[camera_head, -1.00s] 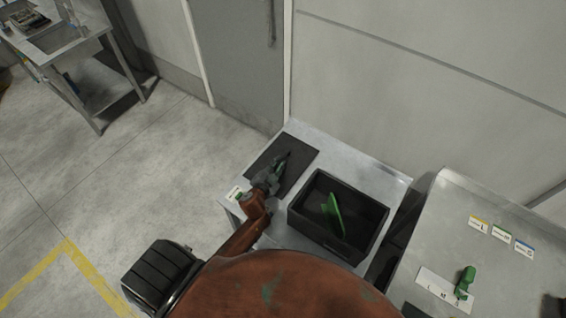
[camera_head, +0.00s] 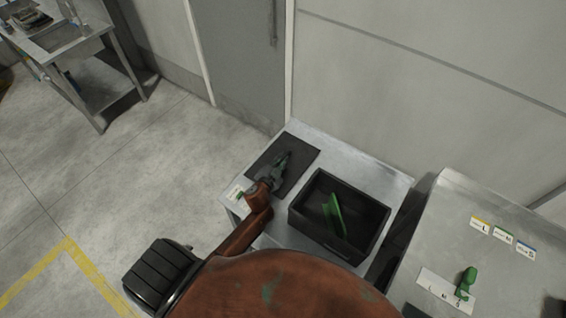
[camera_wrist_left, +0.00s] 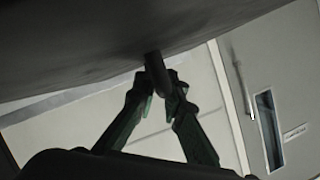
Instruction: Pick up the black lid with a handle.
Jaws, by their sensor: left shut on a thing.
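The black lid is a flat dark square (camera_head: 300,154) at the far left part of the steel table in the head view. In the left wrist view a large dark surface, which I take to be the lid (camera_wrist_left: 90,45), fills the top, with a short dark handle (camera_wrist_left: 154,62) standing out from it. My left gripper (camera_head: 284,161) is over the lid and shut on this handle; its fingertips (camera_wrist_left: 160,86) meet around the handle's end. I cannot tell whether the lid is touching the table. My right gripper is not in view.
A black open bin (camera_head: 368,237) with a green flat piece (camera_head: 334,215) inside stands right of the lid. Further right, a steel counter (camera_head: 500,200) carries small labels and a green knobbed object (camera_head: 466,280). A wall and grey door (camera_head: 240,60) rise behind.

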